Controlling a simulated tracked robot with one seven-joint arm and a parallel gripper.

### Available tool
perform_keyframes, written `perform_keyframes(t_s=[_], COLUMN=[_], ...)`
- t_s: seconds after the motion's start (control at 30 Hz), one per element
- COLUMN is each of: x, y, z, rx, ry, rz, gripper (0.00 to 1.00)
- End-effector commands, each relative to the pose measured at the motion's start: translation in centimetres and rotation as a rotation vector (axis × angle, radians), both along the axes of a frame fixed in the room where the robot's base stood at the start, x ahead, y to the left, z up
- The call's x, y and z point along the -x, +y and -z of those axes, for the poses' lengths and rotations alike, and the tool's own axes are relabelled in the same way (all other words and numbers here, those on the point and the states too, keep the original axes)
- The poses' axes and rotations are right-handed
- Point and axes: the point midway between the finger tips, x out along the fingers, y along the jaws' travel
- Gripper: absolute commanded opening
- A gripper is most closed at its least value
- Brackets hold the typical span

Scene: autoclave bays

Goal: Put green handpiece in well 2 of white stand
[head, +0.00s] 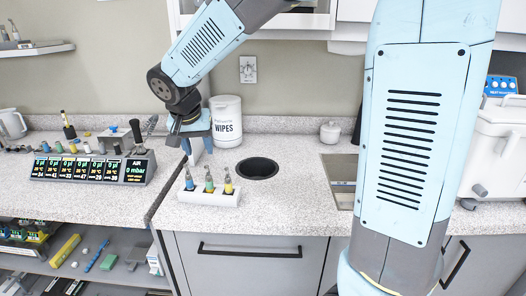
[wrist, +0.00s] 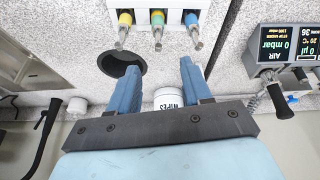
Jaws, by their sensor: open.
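The white stand (head: 208,199) is on the speckled counter, left of a round black hole. Three handpieces stand upright in it: blue-banded (head: 189,182) at left, green handpiece (head: 209,184) in the middle, yellow-banded (head: 228,185) at right. In the wrist view the order is reversed, with the green handpiece (wrist: 157,20) between the yellow and blue ones at the top. My gripper (head: 197,148) is above and behind the stand, its blue fingers apart and empty. In the wrist view the open fingers (wrist: 161,68) point toward the stand, clear of the handpieces. Well numbers are not readable.
The black round hole (head: 257,168) is right of the stand. A white WIPES tub (head: 226,122) stands behind, close to my gripper. A display console (head: 93,168) is at left, and a sink (head: 341,170) at right. The counter's front edge is near the stand.

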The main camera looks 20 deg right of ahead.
Motion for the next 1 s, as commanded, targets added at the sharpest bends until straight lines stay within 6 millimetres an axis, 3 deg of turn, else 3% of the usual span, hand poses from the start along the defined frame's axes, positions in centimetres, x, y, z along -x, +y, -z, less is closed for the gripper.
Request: perform_keyframes(t_s=[0.17,0.27,0.6,0.8,1.0], x=[1.5,3.4,11.3,16.3,20.2], y=[-3.1,-6.0,-14.4,-17.8,-19.6], z=[-1.6,-3.0,-5.7,-6.1,-5.8], rx=[0.001,0.002,-0.012,-0.026,-0.036], ry=[-0.004,-0.006,-0.024,-0.054,-0.088], rz=[-0.01,-0.026,-0.106,-0.161,-0.217], gripper=[0.49,0.49,0.49,0.49,0.49])
